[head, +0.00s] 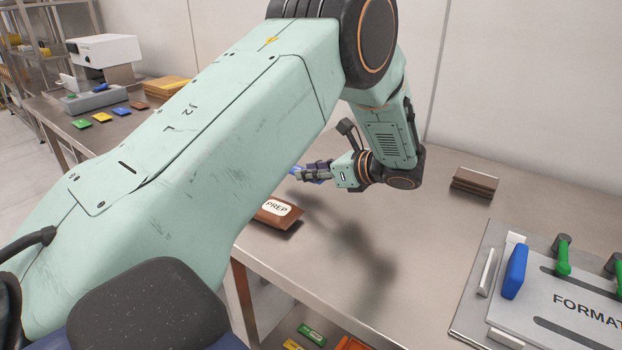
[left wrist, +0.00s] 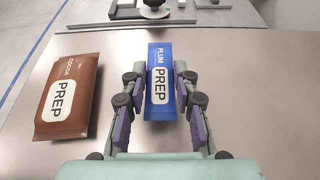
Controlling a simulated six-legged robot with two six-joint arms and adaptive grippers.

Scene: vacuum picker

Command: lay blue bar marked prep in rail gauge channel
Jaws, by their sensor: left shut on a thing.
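My left gripper (head: 303,173) is shut on a blue bar (left wrist: 161,60) marked PLUM PREP. In the left wrist view the bar lies lengthwise between the two fingers (left wrist: 160,95), its label facing the camera. In the head view only a small blue part of the bar (head: 294,170) shows, above the steel table; my left arm hides much there. A metal fixture with rails (left wrist: 120,13) shows at the top edge of the left wrist view, cut off. I cannot tell if it is the rail gauge. My right gripper is not in view.
A brown COCOA PREP bar (left wrist: 68,95) lies left of the blue bar. Brown bars are stacked (head: 475,182) at the back of the table (head: 400,265). A FORMAT plate (head: 575,300) with green handles and a blue block (head: 515,271) stands right. The middle is clear.

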